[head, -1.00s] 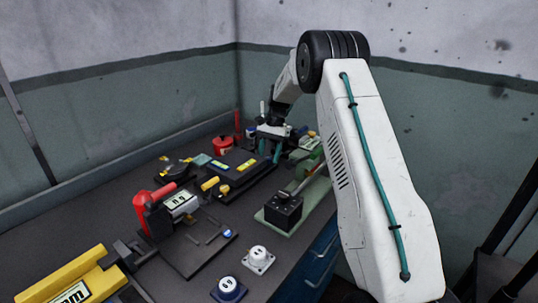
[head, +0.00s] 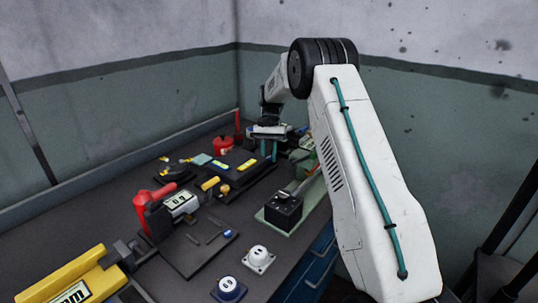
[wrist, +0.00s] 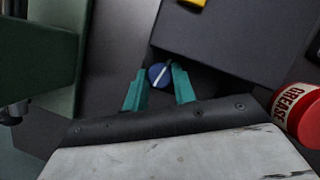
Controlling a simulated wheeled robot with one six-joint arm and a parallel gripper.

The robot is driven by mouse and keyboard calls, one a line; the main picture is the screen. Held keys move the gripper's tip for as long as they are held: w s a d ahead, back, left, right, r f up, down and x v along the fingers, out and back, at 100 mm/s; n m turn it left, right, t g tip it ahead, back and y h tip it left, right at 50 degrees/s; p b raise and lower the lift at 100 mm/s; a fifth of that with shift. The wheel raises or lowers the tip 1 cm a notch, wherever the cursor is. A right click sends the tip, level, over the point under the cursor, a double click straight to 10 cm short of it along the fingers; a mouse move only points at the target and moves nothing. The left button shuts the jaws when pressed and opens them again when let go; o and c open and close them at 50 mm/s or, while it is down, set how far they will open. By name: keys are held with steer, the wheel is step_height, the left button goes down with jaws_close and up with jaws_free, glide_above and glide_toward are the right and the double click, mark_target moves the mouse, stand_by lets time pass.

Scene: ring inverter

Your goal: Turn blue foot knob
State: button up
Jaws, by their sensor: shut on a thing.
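The blue foot knob (wrist: 159,75) is round with a white line across its face. It shows near the middle of the wrist view, low beside a dark grey box (wrist: 235,45). My gripper (wrist: 160,84) has its two teal fingers on either side of the knob and is shut on it. The white line runs slantwise between the fingers. In the head view my gripper (head: 269,155) points down at the back of the bench, beside the black box with yellow labels. The knob is not discernible there.
A red grease can (wrist: 298,114) lies right of my gripper in the wrist view. A green block (wrist: 52,45) stands at the left. In the head view a black switch box (head: 284,210), a white dial (head: 258,258) and a red-handled device (head: 150,208) stand nearer.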

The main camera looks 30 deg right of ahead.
steer(key=o, duration=1)
